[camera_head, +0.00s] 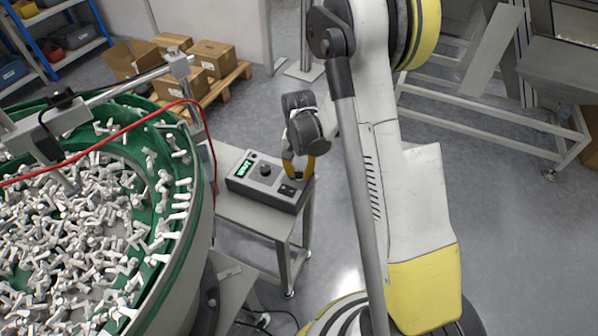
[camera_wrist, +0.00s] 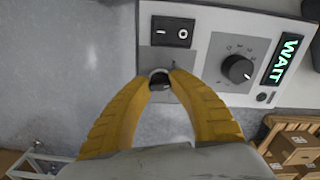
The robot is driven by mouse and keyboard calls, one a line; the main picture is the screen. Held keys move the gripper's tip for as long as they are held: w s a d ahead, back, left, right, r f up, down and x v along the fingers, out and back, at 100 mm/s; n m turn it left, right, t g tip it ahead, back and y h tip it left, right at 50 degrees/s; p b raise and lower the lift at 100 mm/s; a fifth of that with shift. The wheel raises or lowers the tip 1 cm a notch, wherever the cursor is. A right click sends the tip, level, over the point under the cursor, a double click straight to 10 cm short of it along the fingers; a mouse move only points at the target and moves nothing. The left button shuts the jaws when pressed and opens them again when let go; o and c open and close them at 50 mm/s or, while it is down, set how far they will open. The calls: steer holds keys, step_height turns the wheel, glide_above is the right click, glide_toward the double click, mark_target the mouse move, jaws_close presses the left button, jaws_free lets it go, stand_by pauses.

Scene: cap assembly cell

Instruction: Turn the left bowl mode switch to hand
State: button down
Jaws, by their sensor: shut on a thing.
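A grey control box (camera_head: 262,186) stands on a small stand beside the green bowl; its panel (camera_wrist: 212,24) fills the upper part of the wrist view. The mode switch (camera_wrist: 160,81) is a small dark knob with a light ring at the panel's lower left edge. My gripper (camera_wrist: 162,74) has its yellow fingertips closed around this switch, one on each side. The fingers hide part of the switch, and its setting cannot be read. In the head view my gripper (camera_head: 294,172) reaches down at the right end of the box.
The panel also has a black rocker switch (camera_wrist: 172,32), a round dial (camera_wrist: 237,69) and a green display (camera_wrist: 285,58) reading WAIT. The bowl (camera_head: 178,245) of white parts stands close on the left. Cartons (camera_head: 211,58) lie on a pallet behind.

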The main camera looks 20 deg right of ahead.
mark_target(299, 172)
steer(key=m, duration=1.1)
steer(key=shift+m, duration=0.4)
stand_by(0.3)
steer(key=c, duration=1.2)
jaws_free()
steer(key=shift+o, duration=0.2)
step_height(299, 172, up, 12)
steer(key=shift+r, duration=0.1)
